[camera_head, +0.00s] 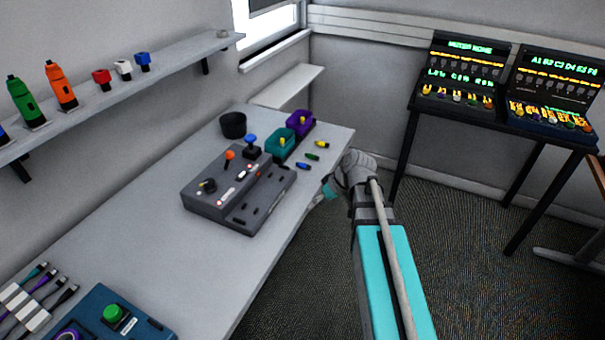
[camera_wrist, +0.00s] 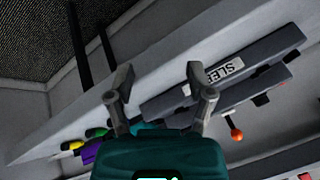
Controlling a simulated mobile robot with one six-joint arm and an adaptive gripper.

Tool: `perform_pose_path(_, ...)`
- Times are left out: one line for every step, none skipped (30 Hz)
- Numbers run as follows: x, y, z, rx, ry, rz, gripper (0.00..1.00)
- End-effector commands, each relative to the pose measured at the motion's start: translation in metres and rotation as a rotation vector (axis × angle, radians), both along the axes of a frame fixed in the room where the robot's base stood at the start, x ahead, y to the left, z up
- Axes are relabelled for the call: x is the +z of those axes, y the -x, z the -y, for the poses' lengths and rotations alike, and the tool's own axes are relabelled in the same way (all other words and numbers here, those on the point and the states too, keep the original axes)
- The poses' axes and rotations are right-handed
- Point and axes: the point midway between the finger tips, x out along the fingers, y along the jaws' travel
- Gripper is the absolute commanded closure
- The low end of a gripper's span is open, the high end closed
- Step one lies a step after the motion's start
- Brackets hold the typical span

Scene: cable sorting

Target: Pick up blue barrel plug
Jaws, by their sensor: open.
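A small blue barrel plug (camera_head: 303,166) lies on the grey table near its right edge, in front of a teal bin. A green plug (camera_head: 312,157) and a yellow plug (camera_head: 321,143) lie just behind it. In the wrist view the yellow plug (camera_wrist: 72,146) and green plug (camera_wrist: 97,132) show at the lower left; the blue one is not clear there, partly behind the finger. My gripper is at the table's right edge, nearer the camera than the plugs. In the wrist view my gripper (camera_wrist: 158,84) is open, with nothing between its fingers.
A grey control box (camera_head: 240,218) with knobs stands left of the plugs. A teal bin (camera_head: 279,148), a purple bin (camera_head: 302,129) and a black cup (camera_head: 233,125) stand behind. A wall shelf (camera_head: 130,88) runs along the left. The table's middle front is clear.

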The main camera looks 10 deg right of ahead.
Motion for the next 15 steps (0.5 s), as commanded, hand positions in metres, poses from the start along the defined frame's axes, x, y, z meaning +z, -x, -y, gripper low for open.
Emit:
perform_pose_path(-0.007,-0.017,0.007,0.028,-0.044,0.059,0.31)
perform_pose_path(-0.006,-0.024,0.010,0.050,-0.071,0.098,0.31)
perform_pose_path(-0.005,-0.033,0.014,0.076,-0.103,0.151,0.31)
perform_pose_path(-0.004,-0.040,0.018,0.092,-0.126,0.193,0.31)
perform_pose_path(-0.003,-0.047,0.022,0.109,-0.149,0.236,0.31)
perform_pose_path(-0.001,-0.056,0.028,0.128,-0.176,0.294,0.31)
perform_pose_path(0.001,-0.063,0.032,0.143,-0.194,0.340,0.31)
perform_pose_path(0.003,-0.069,0.037,0.153,-0.211,0.384,0.31)
perform_pose_path(0.006,-0.077,0.045,0.167,-0.230,0.444,0.31)
perform_pose_path(0.008,-0.083,0.049,0.177,-0.244,0.488,0.31)
perform_pose_path(0.010,-0.088,0.055,0.184,-0.255,0.531,0.31)
perform_pose_path(0.014,-0.094,0.062,0.192,-0.268,0.585,0.31)
perform_pose_path(0.016,-0.099,0.067,0.196,-0.276,0.623,0.31)
perform_pose_path(0.018,-0.102,0.072,0.200,-0.281,0.659,0.31)
perform_pose_path(0.021,-0.107,0.077,0.204,-0.288,0.701,0.31)
